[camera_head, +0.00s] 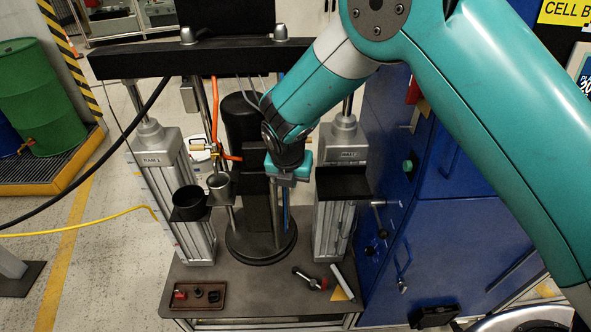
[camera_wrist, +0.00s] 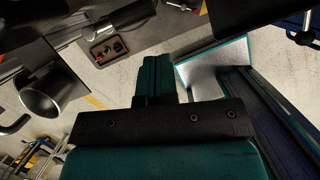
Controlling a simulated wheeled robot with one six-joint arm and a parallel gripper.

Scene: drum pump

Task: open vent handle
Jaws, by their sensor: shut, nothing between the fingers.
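My gripper (camera_head: 288,181) hangs in front of the black column of the pump, between the two grey cylinder posts, pointing down. In the wrist view its fingers (camera_wrist: 155,78) are together with nothing between them. I cannot clearly identify the vent handle. A small yellow and tan fitting (camera_head: 201,148) with an orange hose (camera_head: 214,112) shows left of the black column (camera_head: 241,122). My gripper is to the right of it and apart from it. My arm hides part of the column and right post.
A metal cup (camera_head: 219,187) and a black cup (camera_head: 189,202) stand on the left. A brown tray (camera_head: 197,297) with small parts and a red-ended tool (camera_head: 308,278) lie on the dark base. A blue cabinet (camera_head: 443,235) stands close on the right.

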